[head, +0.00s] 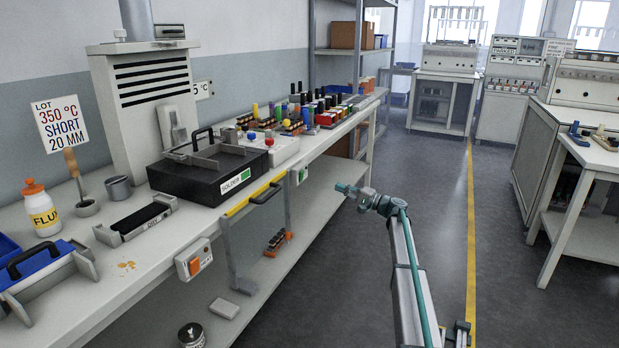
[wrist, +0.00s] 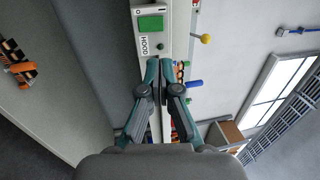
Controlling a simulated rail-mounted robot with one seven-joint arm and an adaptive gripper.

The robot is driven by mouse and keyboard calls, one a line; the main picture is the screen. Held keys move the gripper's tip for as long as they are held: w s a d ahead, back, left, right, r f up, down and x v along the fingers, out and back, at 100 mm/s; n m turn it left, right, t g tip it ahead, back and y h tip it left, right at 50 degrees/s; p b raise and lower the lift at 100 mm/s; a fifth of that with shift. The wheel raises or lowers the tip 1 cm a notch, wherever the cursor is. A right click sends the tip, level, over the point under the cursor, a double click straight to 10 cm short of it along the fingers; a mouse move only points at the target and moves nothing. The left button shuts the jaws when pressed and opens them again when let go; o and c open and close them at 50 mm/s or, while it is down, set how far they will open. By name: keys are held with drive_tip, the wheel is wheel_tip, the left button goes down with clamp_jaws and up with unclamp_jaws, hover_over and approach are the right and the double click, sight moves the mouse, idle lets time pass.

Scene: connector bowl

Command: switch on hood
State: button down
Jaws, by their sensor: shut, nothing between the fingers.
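The hood switch box (wrist: 140,32) shows in the wrist view, pale with a HOOD label, a large green rocker (wrist: 151,23) and a small dark green round spot. In the head view, a small pale box with green (head: 300,175) on the bench's front edge appears to be the same box. My gripper (wrist: 160,64) is shut and empty, its tips just below the label in the wrist picture; contact cannot be told. A louvred grey unit (head: 152,85) with a pipe stands behind the bench.
A yellow-striped edge and dark handle (head: 266,194) lie between the boxes. The black SOLDER box (head: 205,175) is on the bench. The aisle floor (head: 430,180) is clear.

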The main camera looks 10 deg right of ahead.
sight(303, 173)
drive_tip(key=shift+a, duration=0.15)
drive_tip(key=b+x, duration=0.2)
drive_tip(key=x, duration=1.2)
